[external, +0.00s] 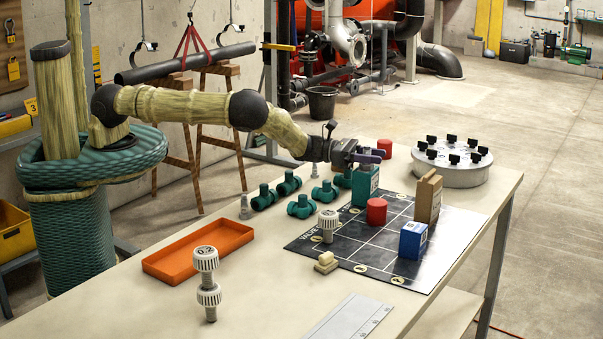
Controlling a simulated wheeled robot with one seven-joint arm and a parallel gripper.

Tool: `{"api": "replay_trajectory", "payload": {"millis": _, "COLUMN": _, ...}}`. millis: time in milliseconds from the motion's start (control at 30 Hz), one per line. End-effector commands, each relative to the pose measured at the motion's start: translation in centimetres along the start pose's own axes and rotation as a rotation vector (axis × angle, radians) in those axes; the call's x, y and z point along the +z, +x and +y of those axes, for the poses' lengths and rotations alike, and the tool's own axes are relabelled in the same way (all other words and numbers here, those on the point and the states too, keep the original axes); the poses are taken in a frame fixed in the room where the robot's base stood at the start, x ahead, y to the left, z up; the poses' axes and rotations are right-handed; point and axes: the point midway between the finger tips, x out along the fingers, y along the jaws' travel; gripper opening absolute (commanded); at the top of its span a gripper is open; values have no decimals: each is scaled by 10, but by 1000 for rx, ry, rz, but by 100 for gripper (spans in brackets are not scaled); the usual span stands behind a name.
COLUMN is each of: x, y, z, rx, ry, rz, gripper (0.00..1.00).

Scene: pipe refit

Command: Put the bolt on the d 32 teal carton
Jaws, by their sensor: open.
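The teal carton (364,190) stands upright at the back left of the dark printed mat. My gripper (367,160) is open right above the carton's top, with purple on its jaws. A small greyish shape shows between the jaws and the carton top; I cannot tell whether it is a bolt, or whether the jaws touch the carton.
Several teal fittings (301,207) lie left. An orange tray (199,252) and a grey round fixture with black knobs (452,165) flank the area.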

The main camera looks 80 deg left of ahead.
Motion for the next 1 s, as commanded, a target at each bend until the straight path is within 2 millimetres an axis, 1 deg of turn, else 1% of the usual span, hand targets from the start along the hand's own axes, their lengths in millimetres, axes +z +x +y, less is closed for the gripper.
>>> {"api": "replay_trajectory", "payload": {"millis": 167, "x": 4, "y": -1, "z": 0, "rx": 0, "ry": 0, "rz": 0, "gripper": 42}}
{"api": "replay_trajectory", "payload": {"millis": 267, "x": 1, "y": -10, "z": 1, "rx": 2, "ry": 0, "rz": 1, "gripper": 42}}
{"api": "replay_trajectory", "payload": {"millis": 367, "x": 0, "y": -24, "z": 0, "rx": 2, "ry": 0, "rz": 1, "gripper": 42}}
{"api": "replay_trajectory", "payload": {"millis": 800, "x": 0, "y": -102, "z": 1, "rx": 3, "ry": 1, "rz": 2, "gripper": 42}}
{"api": "replay_trajectory", "payload": {"millis": 900, "x": 1, "y": -114, "z": 1, "rx": 2, "ry": 0, "rz": 2, "gripper": 42}}
{"api": "replay_trajectory", "payload": {"millis": 1000, "x": 2, "y": -119, "z": 0, "rx": 0, "ry": 0, "rz": 0, "gripper": 42}}
